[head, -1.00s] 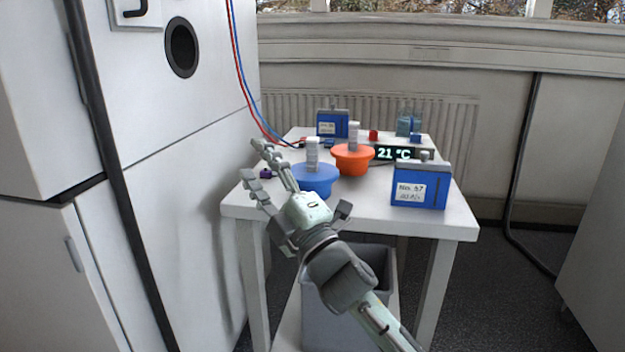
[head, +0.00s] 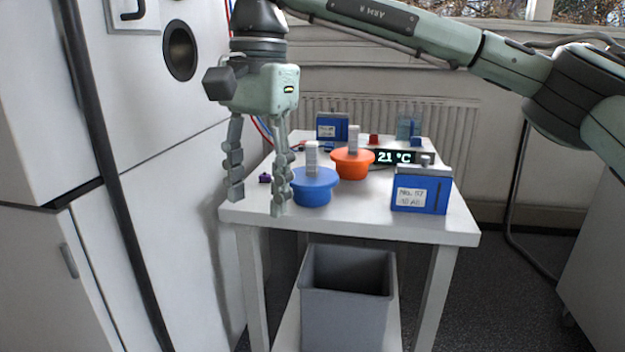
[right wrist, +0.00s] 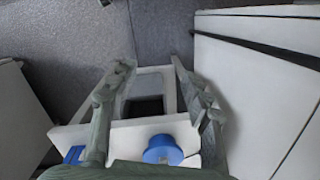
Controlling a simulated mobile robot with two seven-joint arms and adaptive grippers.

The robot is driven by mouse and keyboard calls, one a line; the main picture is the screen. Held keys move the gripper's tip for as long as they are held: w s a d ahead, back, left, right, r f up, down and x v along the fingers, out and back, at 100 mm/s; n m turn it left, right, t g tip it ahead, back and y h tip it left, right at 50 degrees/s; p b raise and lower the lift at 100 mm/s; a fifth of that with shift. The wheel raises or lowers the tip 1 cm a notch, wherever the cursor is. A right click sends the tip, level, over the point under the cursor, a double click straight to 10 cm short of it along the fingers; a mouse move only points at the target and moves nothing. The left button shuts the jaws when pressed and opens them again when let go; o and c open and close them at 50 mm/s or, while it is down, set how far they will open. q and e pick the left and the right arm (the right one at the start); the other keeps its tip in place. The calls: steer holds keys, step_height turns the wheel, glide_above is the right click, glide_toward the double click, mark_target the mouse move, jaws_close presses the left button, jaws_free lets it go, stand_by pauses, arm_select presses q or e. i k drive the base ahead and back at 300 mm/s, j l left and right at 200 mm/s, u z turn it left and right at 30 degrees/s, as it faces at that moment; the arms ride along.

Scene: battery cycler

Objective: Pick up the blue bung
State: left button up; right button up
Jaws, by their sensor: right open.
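The blue bung (head: 313,188) stands on the near left part of the white table. It has a wide blue body and a pale upright post on top. In the right wrist view the blue bung (right wrist: 162,149) shows low in the middle, seen from above. My right gripper (head: 257,205) is open and empty, fingers pointing down, just left of the bung in the head view. Its right finger overlaps the bung's left edge there; I cannot tell whether they touch. In the right wrist view the open fingers (right wrist: 160,92) spread wide. My left gripper is not in view.
An orange bung (head: 352,165) stands behind the blue one. A blue battery box (head: 420,192) is at the right, another (head: 332,127) at the back. A display (head: 394,156) reads 21 °C. A small purple piece (head: 265,178) lies left. A grey bin (head: 347,300) stands below.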

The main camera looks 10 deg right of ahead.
mark_target(311, 186)
steer(key=i+l, duration=0.2)
steer(key=i, duration=0.25)
steer(key=i+l, duration=0.25)
steer(key=i, duration=0.2)
